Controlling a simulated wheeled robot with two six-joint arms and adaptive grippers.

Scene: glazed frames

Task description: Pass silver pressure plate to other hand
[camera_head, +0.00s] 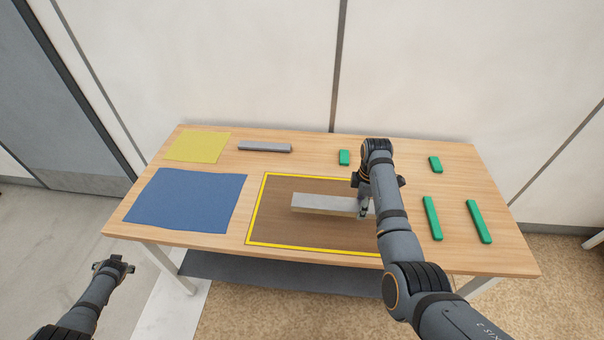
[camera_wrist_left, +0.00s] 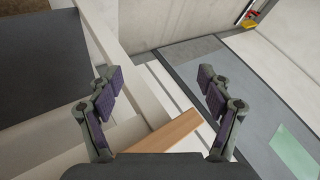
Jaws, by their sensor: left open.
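The silver pressure plate (camera_head: 322,204) is a long, pale metal bar lying level, left to right, over the brown mat with the yellow border. My right gripper (camera_head: 363,207) reaches down onto its right end, with a finger in front of the plate; it looks shut on it. The wrist partly hides that end. I cannot tell if the plate touches the mat. My left gripper (camera_head: 114,265) is empty, off the table's front left, well apart from the plate. In the left wrist view its two fingers (camera_wrist_left: 157,80) are spread open with nothing between them.
The wooden table (camera_head: 300,262) holds a blue mat (camera_head: 186,200), a yellow mat (camera_head: 198,147) and a dark grey bar (camera_head: 264,147). Several green blocks lie on the right, including a long one (camera_head: 479,221). A wall stands behind the table.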

